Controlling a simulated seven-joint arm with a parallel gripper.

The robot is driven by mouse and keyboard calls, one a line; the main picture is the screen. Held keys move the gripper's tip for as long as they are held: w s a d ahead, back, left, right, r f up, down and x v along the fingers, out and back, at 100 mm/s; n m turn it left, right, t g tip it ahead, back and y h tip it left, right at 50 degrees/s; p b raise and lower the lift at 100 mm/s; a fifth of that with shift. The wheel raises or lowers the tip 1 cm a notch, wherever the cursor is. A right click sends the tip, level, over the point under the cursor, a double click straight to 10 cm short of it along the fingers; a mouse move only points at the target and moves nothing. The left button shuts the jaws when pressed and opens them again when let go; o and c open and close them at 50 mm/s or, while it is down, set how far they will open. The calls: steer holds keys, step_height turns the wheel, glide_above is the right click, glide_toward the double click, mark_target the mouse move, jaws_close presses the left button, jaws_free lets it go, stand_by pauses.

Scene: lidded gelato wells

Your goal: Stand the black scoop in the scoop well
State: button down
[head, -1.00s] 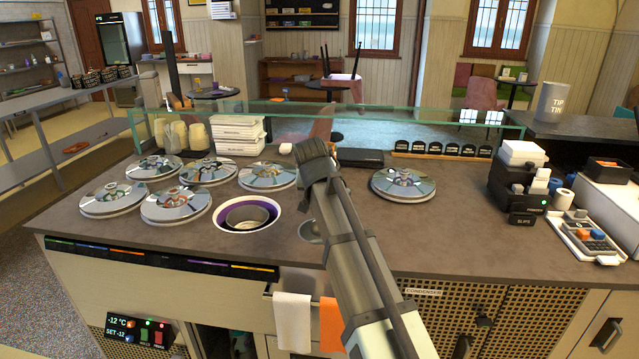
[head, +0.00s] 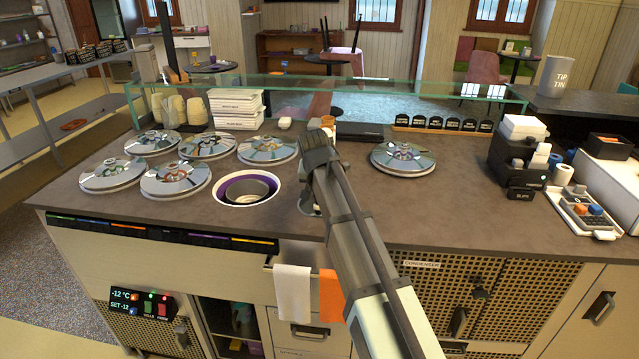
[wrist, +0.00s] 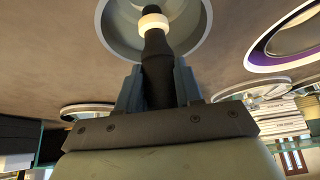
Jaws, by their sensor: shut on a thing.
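The black scoop (wrist: 158,75) shows in the wrist view as a dark handle with a cream collar at its far end. My gripper (wrist: 160,88) is shut on this handle, one finger on each side. The collar lies in front of a round grey metal well (wrist: 116,32), which I take for the scoop well. I cannot tell whether the scoop's end is inside it or above it. In the head view my gripper (head: 318,155) is over the counter, and my arm hides the scoop and most of the well (head: 305,201).
A purple-lined round well (head: 247,190) is just left of my arm. Several metal lids (head: 174,180) cover the counter's left, and one lid (head: 404,158) is at right. A glass guard (head: 400,92) runs along the back. Towels (head: 292,292) hang in front.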

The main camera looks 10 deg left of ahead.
steer(key=shift+f, duration=0.1)
steer(key=c, duration=0.7)
jaws_free()
steer(key=shift+o, duration=0.2)
step_height(320, 180, up, 9)
steer(key=s, duration=0.2)
steer(key=shift+s, duration=0.2)
